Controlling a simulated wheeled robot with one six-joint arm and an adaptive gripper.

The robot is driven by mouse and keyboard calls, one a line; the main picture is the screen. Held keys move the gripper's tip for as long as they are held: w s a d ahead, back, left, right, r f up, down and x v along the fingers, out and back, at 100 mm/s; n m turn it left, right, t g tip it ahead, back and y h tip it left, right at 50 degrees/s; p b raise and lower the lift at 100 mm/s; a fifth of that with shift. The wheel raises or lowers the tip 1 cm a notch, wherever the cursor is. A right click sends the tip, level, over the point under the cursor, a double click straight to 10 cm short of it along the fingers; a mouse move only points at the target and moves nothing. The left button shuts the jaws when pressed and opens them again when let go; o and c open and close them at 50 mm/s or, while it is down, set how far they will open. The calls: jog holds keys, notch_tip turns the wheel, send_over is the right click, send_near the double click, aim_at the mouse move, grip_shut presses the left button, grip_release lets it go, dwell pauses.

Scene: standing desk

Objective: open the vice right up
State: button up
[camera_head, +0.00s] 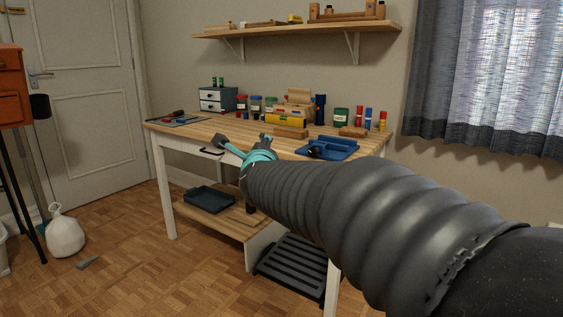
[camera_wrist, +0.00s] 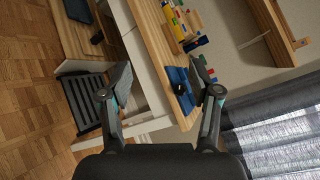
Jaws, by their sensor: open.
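The blue vice (camera_head: 330,147) lies on the right part of the desk top, near the front edge. A dark part, perhaps its handle, shows at its front left. In the wrist view the vice (camera_wrist: 184,76) shows between my open fingers, some way beyond them, with a dark round part in front. How far its jaws stand apart is too small to tell. My gripper (camera_head: 244,141) is open and empty in front of the desk, left of the vice in the head view. It also shows in the wrist view (camera_wrist: 160,72). It touches nothing that I can see.
The wooden desk (camera_head: 180,131) has wooden blocks (camera_head: 291,132), jars and a small drawer box (camera_head: 217,99) towards the back. A shelf (camera_head: 300,30) hangs above. A lower shelf holds a dark tray (camera_head: 208,199). A black rack (camera_head: 292,268) sits below. A curtain (camera_head: 480,80) hangs at right.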

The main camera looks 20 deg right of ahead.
jog(key=w+d+f+m+g+h+b, duration=0.1)
jog(key=w+d+f+m+h, duration=0.1)
jog(key=w+d+m+h, duration=0.6)
jog(key=m+g+h+b, duration=0.25)
jog(key=m+g, duration=0.25)
jog(key=m, duration=0.8)
send_near(312, 153)
jog(key=shift+h, duration=0.25)
jog(key=p+x, duration=0.2)
jog(key=x, duration=0.7)
jog(key=shift+w+d+f, duration=0.15)
jog(key=shift+d, duration=0.05)
jog(key=c, duration=1.1)
jog(key=shift+n, duration=0.3)
jog(key=shift+c, duration=0.2)
